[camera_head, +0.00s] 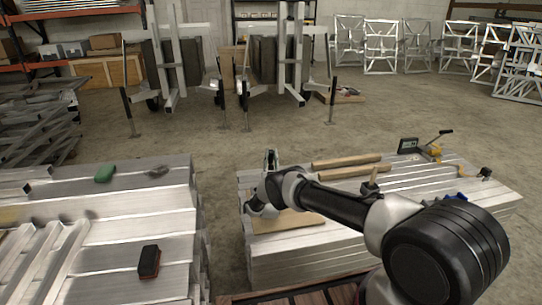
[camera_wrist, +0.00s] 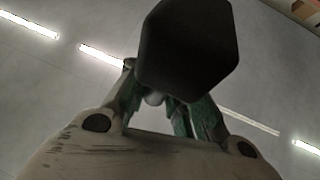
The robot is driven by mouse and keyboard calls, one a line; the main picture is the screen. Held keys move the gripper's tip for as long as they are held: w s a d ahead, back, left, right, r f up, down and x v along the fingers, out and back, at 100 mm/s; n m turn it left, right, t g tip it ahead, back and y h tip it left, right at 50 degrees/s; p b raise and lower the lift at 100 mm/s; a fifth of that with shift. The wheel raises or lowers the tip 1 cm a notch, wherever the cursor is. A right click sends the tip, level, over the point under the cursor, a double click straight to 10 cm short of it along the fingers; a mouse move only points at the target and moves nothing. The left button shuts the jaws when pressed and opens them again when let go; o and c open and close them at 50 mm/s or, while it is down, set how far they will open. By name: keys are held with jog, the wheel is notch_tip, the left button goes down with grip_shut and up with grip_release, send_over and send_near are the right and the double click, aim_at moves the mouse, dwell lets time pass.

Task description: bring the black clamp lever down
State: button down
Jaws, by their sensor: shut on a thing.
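My gripper (camera_head: 270,160) points upward above the left end of the right-hand stack of aluminium beams. In the wrist view my gripper (camera_wrist: 165,108) has its green-padded fingers shut on a black, blocky thing (camera_wrist: 185,45), seen from below against the ceiling. This may be the end of the black clamp lever; its full shape and mounting are hidden. In the head view the held thing is too small to make out. A yellow clamp (camera_head: 432,150) with a black handle (camera_head: 445,132) stands at the far right of the same stack, apart from my gripper.
Wooden bars (camera_head: 345,160) and a dark box (camera_head: 408,145) lie on the right-hand stack (camera_head: 300,255). The left stack (camera_head: 120,225) carries a green block (camera_head: 105,172) and a black-and-red block (camera_head: 149,262). A gap separates the stacks. Bare floor (camera_head: 240,130) lies beyond.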

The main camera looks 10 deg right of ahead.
jog(key=shift+s+f+h, duration=0.1)
jog(key=shift+s+h, duration=0.2)
jog(key=c, duration=1.3)
grip_release()
jog(key=shift+o, duration=0.2)
notch_tip(320, 180, up, 10)
jog(key=shift+f, duration=0.1)
